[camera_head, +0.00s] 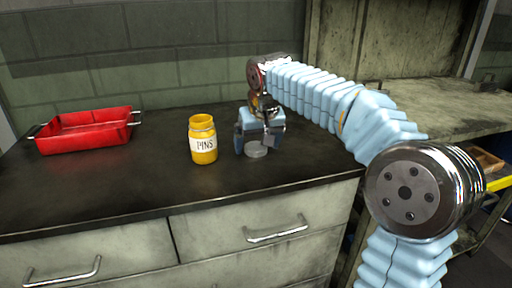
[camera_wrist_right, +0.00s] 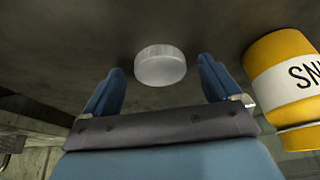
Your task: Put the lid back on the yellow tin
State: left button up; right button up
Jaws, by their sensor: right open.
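The lid is a small pale grey disc (camera_head: 256,151) lying on the counter to the right of the tin. In the right wrist view the lid (camera_wrist_right: 160,66) sits ahead of and between the fingers. My right gripper (camera_head: 258,145) points down above the lid, open and empty, its fingers apart from the lid. My left gripper is in neither view.
A red tray (camera_head: 88,138) with metal handles sits on the counter at the left. The counter (camera_head: 110,185) is bare between the tray and the tin and along its front. A wall stands behind. A second bench (camera_head: 445,108) is at the right.

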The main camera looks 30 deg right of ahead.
dwell(0.3)
jog(key=c, duration=1.1)
jog(key=shift+w+r, duration=0.1)
jog(key=shift+r, duration=0.5)
jog(key=s+a+r+b, duration=0.1)
jog(key=s+a+r, duration=0.6)
jog(key=s+r, duration=0.4)
jog(key=shift+s+r, duration=0.35)
jog(key=shift+s, duration=0.3)
